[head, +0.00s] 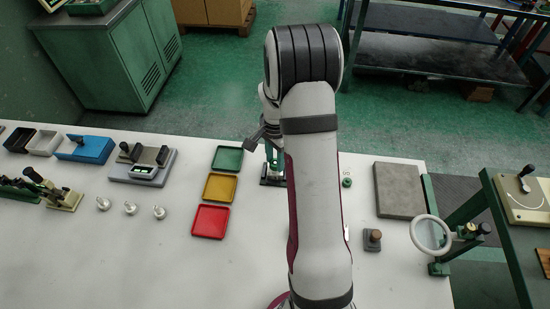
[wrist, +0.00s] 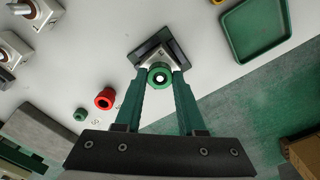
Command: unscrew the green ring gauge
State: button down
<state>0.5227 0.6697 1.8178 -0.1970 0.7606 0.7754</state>
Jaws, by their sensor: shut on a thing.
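The green ring gauge (wrist: 159,77) is a thick green ring with a pale centre, seen end-on in the wrist view. It sits at a small metal fixture with a dark base (wrist: 148,48). My gripper (wrist: 161,74) has its two green fingers on either side of the ring and is shut on it. How far the ring is threaded on cannot be seen. In the head view my gripper (head: 272,152) is over the fixture (head: 272,181), just right of the trays, and my arm hides part of it.
A red ring (wrist: 104,99) and a small green ring (wrist: 80,114) lie nearby. Green (head: 228,158), yellow (head: 221,187) and red (head: 210,221) trays stand left of the fixture. White table between is mostly clear.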

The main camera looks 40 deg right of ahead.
jog(key=shift+r, duration=0.55)
dwell(0.4)
jog(key=shift+r, duration=2)
